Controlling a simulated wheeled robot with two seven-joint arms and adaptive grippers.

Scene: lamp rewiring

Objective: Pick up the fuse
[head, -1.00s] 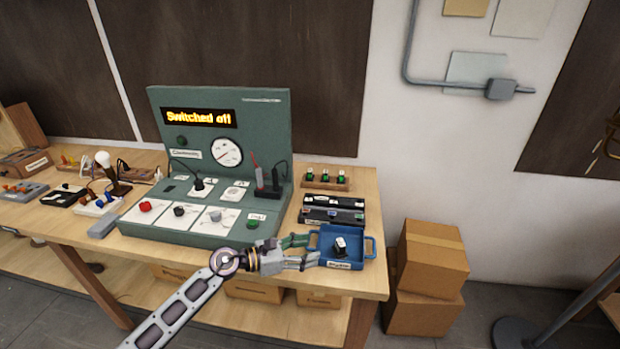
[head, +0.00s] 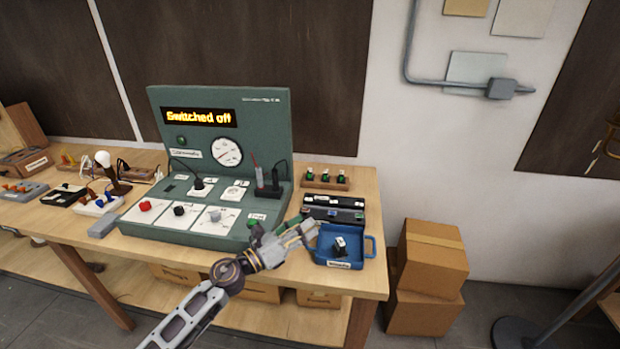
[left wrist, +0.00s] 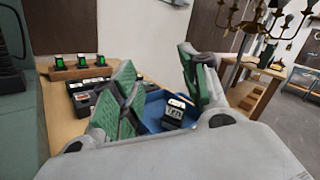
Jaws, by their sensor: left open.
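Small green-topped pieces (head: 325,175), which look like fuses, stand in a wooden rack at the back right of the bench. They also show at the upper left of the left wrist view (left wrist: 83,61). A black-and-white piece (head: 340,245) sits in a blue tray (head: 370,250); I cannot tell whether it is a fuse. My left gripper (head: 298,229) is open and empty, just left of the tray. In the left wrist view, the black-and-white piece (left wrist: 174,112) appears between its green-padded fingers, beyond them. My right gripper is not in view.
Black boxes (head: 333,210) lie between rack and tray. Cardboard boxes (head: 430,265) stand right of the bench (head: 372,185). A lamp bulb (head: 102,158) is at the left.

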